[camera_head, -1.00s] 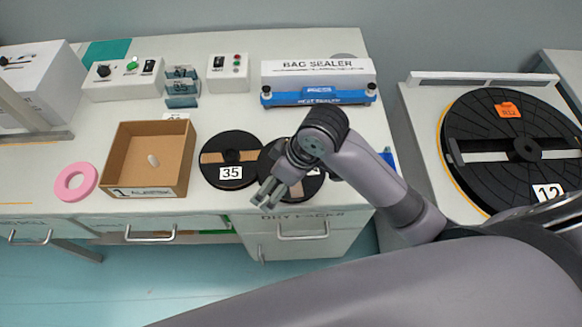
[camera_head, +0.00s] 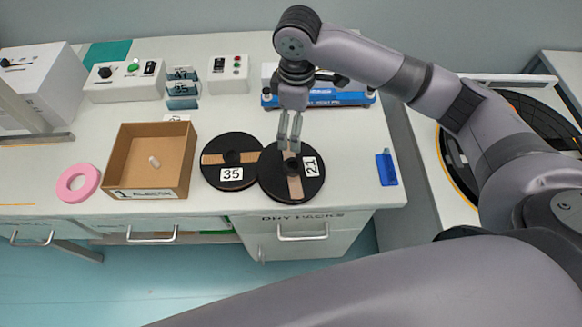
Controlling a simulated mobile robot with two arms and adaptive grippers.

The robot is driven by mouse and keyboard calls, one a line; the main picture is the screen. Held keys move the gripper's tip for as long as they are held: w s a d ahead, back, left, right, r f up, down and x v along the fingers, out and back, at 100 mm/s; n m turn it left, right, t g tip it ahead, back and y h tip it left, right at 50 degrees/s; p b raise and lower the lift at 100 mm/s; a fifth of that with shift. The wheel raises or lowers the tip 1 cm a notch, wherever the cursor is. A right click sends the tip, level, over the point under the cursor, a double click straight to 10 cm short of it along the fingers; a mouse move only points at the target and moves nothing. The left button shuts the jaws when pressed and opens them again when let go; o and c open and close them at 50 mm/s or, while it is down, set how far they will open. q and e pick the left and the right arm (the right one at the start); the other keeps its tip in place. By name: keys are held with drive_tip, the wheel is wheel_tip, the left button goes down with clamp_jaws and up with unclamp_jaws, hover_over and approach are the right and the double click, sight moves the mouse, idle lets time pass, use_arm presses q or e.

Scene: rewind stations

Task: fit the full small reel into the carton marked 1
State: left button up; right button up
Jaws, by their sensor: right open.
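The reel labelled 35 (camera_head: 229,174) is nearer the carton. The reel labelled 21 (camera_head: 295,188) lies right beside it, touching or slightly overlapping. I cannot tell which one is full. My right gripper (camera_head: 289,147) is open, pointing down over the far part of reel 21; contact cannot be told. My left gripper is not in view.
A pink ring (camera_head: 77,183) lies left of the carton. Behind are a control box (camera_head: 124,80), small numbered packs (camera_head: 182,88) and the bag sealer (camera_head: 345,98), partly hidden by my arm. A blue item (camera_head: 386,167) lies right of the reels. A large reel (camera_head: 535,107) is at far right.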

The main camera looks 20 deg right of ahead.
wheel_tip(320, 180, down, 6)
drive_tip(key=shift+f+p, duration=0.2)
drive_tip(key=shift+p, duration=0.2)
drive_tip(key=f+p, duration=0.1)
drive_tip(key=f, duration=0.3)
drive_tip(key=shift+a+p, duration=0.2)
drive_tip(key=shift+p, duration=0.1)
drive_tip(key=shift+f, duration=0.65)
drive_tip(key=shift+c, duration=0.4)
clamp_jaws()
